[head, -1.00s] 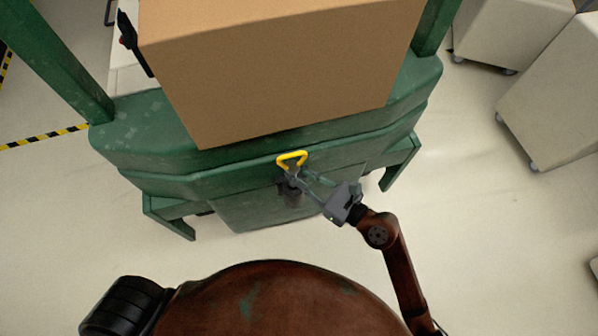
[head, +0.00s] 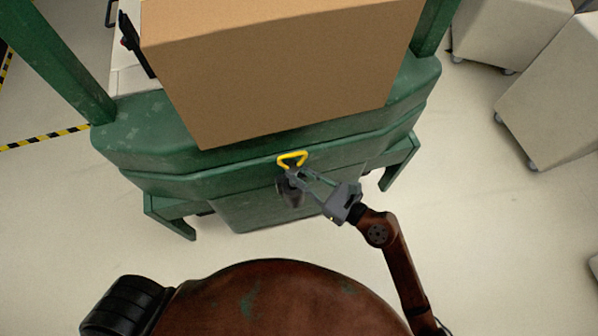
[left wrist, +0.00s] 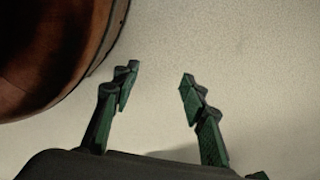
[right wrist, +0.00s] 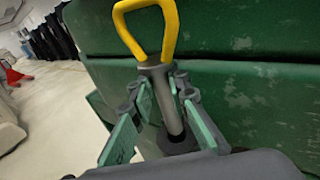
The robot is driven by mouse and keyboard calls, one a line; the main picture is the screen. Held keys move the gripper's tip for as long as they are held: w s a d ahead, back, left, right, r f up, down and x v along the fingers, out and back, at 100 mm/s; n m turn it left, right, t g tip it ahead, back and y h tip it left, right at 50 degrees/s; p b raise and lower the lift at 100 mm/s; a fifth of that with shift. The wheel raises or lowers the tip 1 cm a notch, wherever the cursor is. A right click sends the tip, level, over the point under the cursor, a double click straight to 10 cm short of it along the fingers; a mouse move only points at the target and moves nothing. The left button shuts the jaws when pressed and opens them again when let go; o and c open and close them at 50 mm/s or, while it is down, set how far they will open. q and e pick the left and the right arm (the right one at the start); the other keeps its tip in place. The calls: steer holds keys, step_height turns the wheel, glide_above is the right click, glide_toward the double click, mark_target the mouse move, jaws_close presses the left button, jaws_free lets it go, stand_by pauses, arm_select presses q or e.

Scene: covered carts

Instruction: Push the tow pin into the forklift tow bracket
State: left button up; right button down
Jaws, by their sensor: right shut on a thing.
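The tow pin has a yellow loop handle (head: 292,159) and a grey shaft. In the right wrist view the tow pin (right wrist: 166,100) stands nearly upright between the fingers, its lower end meeting a dark block. My right gripper (head: 291,176) is shut on the shaft, just below the handle. The dark tow bracket (head: 291,195) sits on the green forklift's near face, directly below the gripper. It also shows in the right wrist view (right wrist: 180,142), partly covered by my gripper. How deep the pin sits is hidden. My left gripper (left wrist: 160,80) is open and empty above the floor.
The green forklift (head: 160,140) carries a large cardboard box (head: 290,70) behind the bracket. Pale covered carts (head: 555,100) stand at the right. Yellow-black floor tape (head: 45,138) runs at the left. The floor between my base and the forklift is clear.

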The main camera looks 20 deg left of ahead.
mark_target(298, 189)
arm_select(q)
steer(key=shift+s+f, duration=0.45)
arm_select(e)
steer(key=shift+r, duration=0.1)
arm_select(q)
steer(key=shift+s+d+f, duration=0.15)
steer(key=shift+s+f, duration=0.05)
steer(key=shift+s+f, duration=0.3)
steer(key=shift+s, duration=0.05)
steer(key=shift+w+r+b, duration=0.4)
steer(key=shift+w+r, duration=0.25)
steer(key=shift+w, duration=0.15)
steer(key=shift+w+r+b, duration=0.4)
steer(key=shift+w+r, duration=0.2)
steer(key=shift+w, duration=0.2)
arm_select(e)
steer(key=shift+f, duration=1.25)
arm_select(q)
steer(key=shift+w+d+r+b, duration=0.3)
steer(key=shift+w+r+b, duration=0.15)
steer(key=shift+w+r, duration=0.35)
arm_select(e)
steer(key=shift+f, duration=0.55)
